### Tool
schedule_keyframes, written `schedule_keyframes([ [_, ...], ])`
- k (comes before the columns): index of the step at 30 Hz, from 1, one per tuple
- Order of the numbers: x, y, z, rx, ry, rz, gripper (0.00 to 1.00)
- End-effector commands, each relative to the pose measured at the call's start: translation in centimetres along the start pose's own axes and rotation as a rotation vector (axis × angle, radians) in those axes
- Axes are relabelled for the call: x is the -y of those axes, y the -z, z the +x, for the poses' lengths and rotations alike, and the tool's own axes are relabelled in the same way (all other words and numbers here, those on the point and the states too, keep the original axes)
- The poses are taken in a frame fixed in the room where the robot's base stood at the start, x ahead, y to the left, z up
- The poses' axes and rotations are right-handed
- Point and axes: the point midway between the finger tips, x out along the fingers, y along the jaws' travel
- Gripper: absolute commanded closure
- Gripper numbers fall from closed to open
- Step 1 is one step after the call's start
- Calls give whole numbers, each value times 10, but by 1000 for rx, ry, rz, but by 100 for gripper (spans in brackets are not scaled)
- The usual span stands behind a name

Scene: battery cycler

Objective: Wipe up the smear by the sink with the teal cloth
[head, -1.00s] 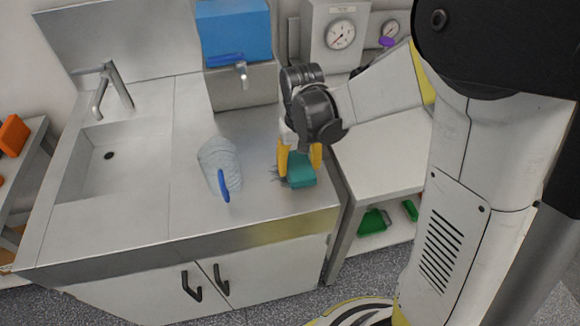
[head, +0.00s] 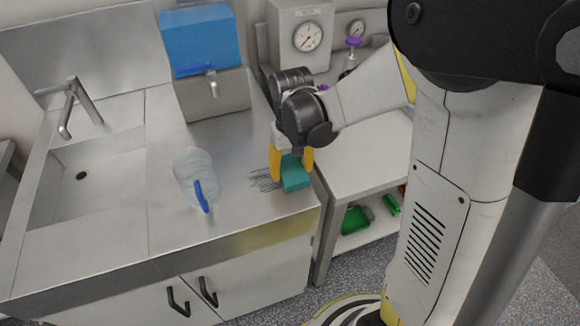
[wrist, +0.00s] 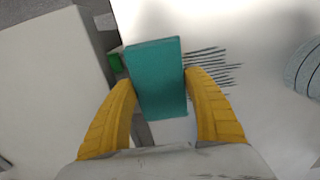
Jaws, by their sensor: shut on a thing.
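The teal cloth (head: 294,174) is a folded block between the yellow fingers of my gripper (head: 291,166), near the right edge of the steel sink counter. In the wrist view the cloth (wrist: 157,78) sits between both fingertips of my gripper (wrist: 160,84), which is shut on it. The smear (head: 264,180) is a patch of dark thin lines on the counter, just left of the cloth. In the wrist view the smear (wrist: 212,68) shows to the right of the cloth. The cloth may hide part of it. I cannot tell whether the cloth touches the counter.
The sink basin (head: 85,175) and tap (head: 80,105) are further left. A blue dispenser (head: 200,42) stands behind. A lower side table (head: 365,150) adjoins the counter's right edge.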

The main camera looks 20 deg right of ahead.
Motion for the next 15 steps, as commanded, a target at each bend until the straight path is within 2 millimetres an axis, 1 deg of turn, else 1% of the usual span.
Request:
schedule_keyframes([
  [9,27,1,-2,-1,0,-2,63],
  [15,34,1,-2,-1,1,-2,63],
])
